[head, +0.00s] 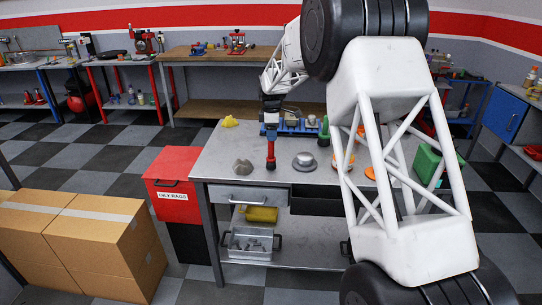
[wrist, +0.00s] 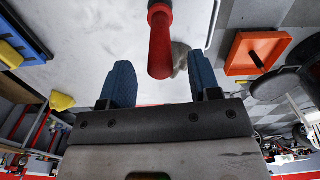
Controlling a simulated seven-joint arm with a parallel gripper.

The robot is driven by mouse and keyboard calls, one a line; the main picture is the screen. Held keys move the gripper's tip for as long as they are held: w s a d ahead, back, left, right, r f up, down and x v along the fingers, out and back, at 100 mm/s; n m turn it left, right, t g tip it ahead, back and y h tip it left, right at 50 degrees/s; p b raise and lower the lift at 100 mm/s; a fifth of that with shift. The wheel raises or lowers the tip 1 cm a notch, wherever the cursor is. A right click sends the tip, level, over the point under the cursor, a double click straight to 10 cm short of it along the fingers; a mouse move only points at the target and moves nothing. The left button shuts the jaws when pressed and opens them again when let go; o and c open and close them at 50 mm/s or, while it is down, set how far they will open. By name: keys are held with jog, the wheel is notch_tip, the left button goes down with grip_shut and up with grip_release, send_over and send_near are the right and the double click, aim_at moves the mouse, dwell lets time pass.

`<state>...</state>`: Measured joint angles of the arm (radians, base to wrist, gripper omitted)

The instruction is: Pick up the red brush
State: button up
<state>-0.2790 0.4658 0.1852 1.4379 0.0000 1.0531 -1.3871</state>
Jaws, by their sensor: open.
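The red brush (head: 270,156) is on the grey workbench near its front edge, directly below my gripper (head: 269,129) in the head view. In the wrist view its red handle (wrist: 160,45) points toward the gap between my blue fingers (wrist: 160,72). My gripper is open, with one finger to each side of the handle's line. The handle does not appear to touch either finger. The brush's far end is cut off by the top of the wrist view, so its bristles cannot be made out.
A grey lump (head: 242,167) and a grey round metal piece (head: 305,161) flank the brush on the workbench (head: 216,160). A blue rack (head: 300,127) stands behind. A yellow item (head: 230,121) lies back left. A red bin (head: 171,184) stands left of the bench.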

jog(key=shift+f, duration=2.2)
jog(key=c, duration=1)
jog(key=shift+r, duration=0.1)
jog(key=shift+r, duration=1.6)
jog(key=shift+s+r, duration=0.15)
jog(key=shift+s, duration=0.15)
jog(key=s+d, duration=0.1)
jog(key=s, duration=0.4)
jog(key=s+d+r, duration=0.1)
jog(key=s, duration=0.4)
jog(key=s+d, duration=0.2)
jog(key=s, duration=0.3)
jog(key=shift+d+r, duration=0.1)
jog(key=shift+r, duration=0.1)
